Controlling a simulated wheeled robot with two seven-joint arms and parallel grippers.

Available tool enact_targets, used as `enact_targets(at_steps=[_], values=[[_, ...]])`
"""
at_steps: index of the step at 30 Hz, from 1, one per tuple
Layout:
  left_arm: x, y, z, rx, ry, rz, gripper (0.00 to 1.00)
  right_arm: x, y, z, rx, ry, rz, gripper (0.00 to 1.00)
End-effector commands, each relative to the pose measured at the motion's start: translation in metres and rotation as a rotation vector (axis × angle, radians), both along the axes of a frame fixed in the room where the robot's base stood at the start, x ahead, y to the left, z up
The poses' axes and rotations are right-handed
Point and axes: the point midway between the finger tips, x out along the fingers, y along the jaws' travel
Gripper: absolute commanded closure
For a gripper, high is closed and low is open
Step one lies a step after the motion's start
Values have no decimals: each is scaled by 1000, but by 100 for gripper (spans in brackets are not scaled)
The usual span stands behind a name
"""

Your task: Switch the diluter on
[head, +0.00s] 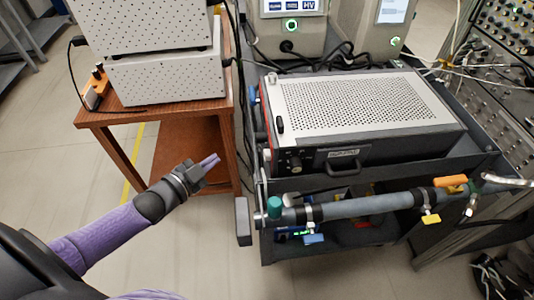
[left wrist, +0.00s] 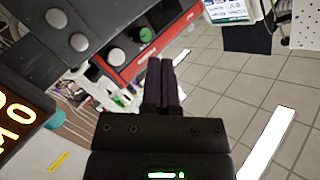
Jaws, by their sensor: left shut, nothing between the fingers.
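The box that I take to be the diluter (head: 360,105) lies on the grey cart. It has a perforated light lid, a dark front with a handle and a label too small to read, and small knobs (head: 290,161) at its left front. My left gripper (head: 213,160) is shut and empty, in the air left of that front and apart from it. In the left wrist view its closed fingers (left wrist: 164,80) point towards a red-edged panel (left wrist: 135,68) with a pale knob (left wrist: 117,56) and a green-lit round button (left wrist: 146,34). I cannot tell whether this panel is the diluter's. My right gripper is out of view.
A wooden table (head: 215,108) with white perforated boxes (head: 168,77) stands at left. A grey pipe (head: 365,205) with valves crosses the cart's front. A device with a green-lit button (head: 291,25) stands behind. The floor (head: 190,245) near my left arm is clear.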

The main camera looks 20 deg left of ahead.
Motion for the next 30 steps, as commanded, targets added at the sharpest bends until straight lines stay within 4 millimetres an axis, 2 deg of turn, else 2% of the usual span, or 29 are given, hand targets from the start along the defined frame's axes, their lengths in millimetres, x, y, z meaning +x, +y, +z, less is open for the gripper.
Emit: enact_targets(at_steps=[7, 21, 30], values=[[6, -10, 0, -3, 0, 1, 100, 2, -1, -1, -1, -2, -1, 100], [40, -65, 0, -3, 0, 1, 100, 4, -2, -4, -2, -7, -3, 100], [46, -75, 0, 0, 1, 1, 100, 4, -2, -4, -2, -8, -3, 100]])
